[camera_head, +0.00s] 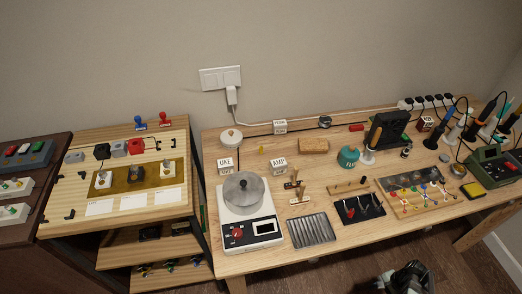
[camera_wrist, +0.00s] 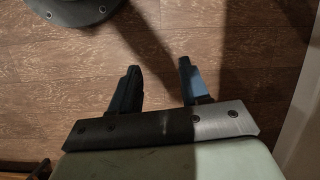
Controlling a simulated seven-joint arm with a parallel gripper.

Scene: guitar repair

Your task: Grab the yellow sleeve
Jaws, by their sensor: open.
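A small yellow piece (camera_head: 261,149) stands on the workbench (camera_head: 290,262) in the head view, between the white UKE and AMP cubes; it is too small to tell surely that it is the yellow sleeve. My gripper (camera_wrist: 158,78) is open and empty in the wrist view, with its two dark fingers apart over the wooden floor. In the head view a dark part of my arm shows at the bottom edge, in front of the bench and far from the yellow piece. The yellow piece is not in the wrist view.
The UKE cube (camera_head: 225,166) and AMP cube (camera_head: 279,165) flank the yellow piece. A pot (camera_head: 243,188) on a white scale stands in front. A cork block (camera_head: 314,146) and teal object (camera_head: 348,157) lie to the right. A flat yellow pad (camera_head: 473,190) lies far right.

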